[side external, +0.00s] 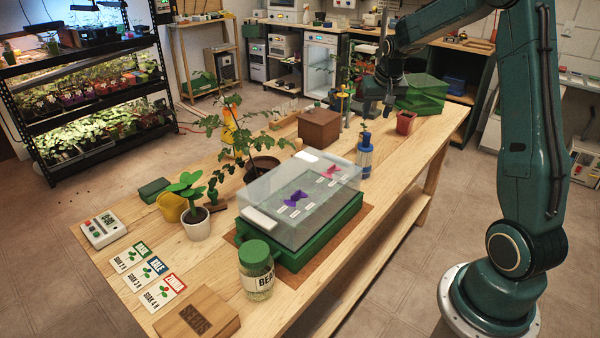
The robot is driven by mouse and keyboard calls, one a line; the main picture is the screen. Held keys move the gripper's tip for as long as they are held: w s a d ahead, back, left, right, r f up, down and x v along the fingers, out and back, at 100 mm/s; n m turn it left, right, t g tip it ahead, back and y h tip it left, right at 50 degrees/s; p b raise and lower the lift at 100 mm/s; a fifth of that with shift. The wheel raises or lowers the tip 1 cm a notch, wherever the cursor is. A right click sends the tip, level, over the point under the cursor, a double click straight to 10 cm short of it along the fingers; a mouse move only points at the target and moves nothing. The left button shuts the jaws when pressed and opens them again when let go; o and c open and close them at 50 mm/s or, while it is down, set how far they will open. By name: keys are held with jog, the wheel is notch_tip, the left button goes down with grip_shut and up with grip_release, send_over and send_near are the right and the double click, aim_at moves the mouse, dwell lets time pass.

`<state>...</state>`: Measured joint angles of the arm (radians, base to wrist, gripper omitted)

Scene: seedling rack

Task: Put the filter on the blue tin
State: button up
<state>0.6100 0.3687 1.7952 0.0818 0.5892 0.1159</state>
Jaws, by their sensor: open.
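I cannot clearly make out a filter or a blue tin. The nearest blue thing is a small blue bottle-like container (364,158) with a pale label and a narrow dark top, upright near the table's right edge. My gripper (372,108) hangs above and behind it in the picture, over the far part of the table. The gripper is small and dark here. It is open, and I see nothing clearly held in it. Its fingertips are hard to tell from the things behind.
A clear-lidded green tray (258,235) fills the middle of the wooden table. A brown box (318,128), a red pot (405,122) and green trays (424,92) stand beyond it. A jar (257,272), a wooden box (197,315), seed cards and a timer (104,230) are in front.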

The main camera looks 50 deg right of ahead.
jog(key=s+a+r+n+t+y, duration=0.15)
jog(key=s+a+r, duration=0.3)
jog(key=a, duration=0.45)
jog(key=s+a+r+n, duration=0.3)
jog(key=a+r, duration=0.2)
jog(key=a, duration=0.4)
jog(key=s+a+n+y, duration=0.1)
jog(key=s+a+n, duration=0.3)
jog(key=s+a, duration=0.8)
jog(key=s+t, duration=0.1)
jog(key=s, duration=0.2)
jog(key=shift+s+a+f+y, duration=0.25)
jog(key=shift+a+f+y, duration=0.1)
jog(key=shift+a, duration=0.05)
